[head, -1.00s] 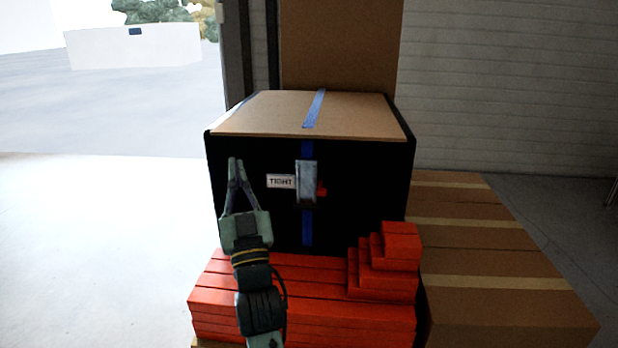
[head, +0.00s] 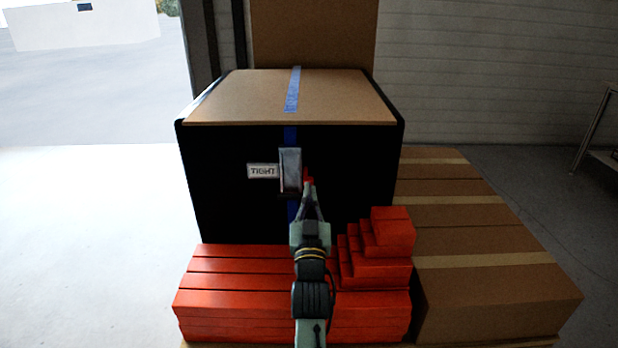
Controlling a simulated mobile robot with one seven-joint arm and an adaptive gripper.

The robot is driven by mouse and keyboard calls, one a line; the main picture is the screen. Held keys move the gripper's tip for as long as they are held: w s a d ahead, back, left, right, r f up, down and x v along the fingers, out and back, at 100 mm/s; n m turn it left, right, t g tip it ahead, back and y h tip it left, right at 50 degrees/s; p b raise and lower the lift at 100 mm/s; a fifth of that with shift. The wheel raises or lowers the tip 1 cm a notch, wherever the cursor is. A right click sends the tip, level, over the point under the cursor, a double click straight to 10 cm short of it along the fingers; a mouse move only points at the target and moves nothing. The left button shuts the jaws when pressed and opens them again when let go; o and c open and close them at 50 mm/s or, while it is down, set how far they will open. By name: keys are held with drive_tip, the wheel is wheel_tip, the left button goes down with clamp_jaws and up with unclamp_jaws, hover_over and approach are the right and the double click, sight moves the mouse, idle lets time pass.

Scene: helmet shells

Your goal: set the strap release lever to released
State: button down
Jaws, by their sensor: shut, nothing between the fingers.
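A black box (head: 230,205) with a tan lid stands on red boxes, with a blue strap (head: 293,92) running over its lid and down its front. A grey metal strap buckle (head: 290,168) sits on the strap, with a white label reading TIGHT (head: 263,171) to its left. A small red lever part (head: 308,175) shows at the buckle's right side; its lower end is hidden behind my gripper. My gripper (head: 308,188) is shut and empty, pointing up, with its tips at or just below the red part. I cannot tell whether they touch.
Red boxes (head: 235,280) lie under the black box, with a stepped red stack (head: 380,245) to the right of my arm. Brown cartons (head: 490,255) extend along the right. Open floor lies at the left.

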wheel_tip(320, 180, up, 3)
drive_tip(key=p, duration=0.3)
hover_over(310, 178)
drive_tip(key=s, duration=0.4)
drive_tip(key=shift+w+f, duration=0.25)
drive_tip(key=shift+f, duration=0.7)
drive_tip(key=shift+w+f, duration=0.25)
drive_tip(key=shift+f, duration=0.7)
drive_tip(key=shift+f, duration=0.1)
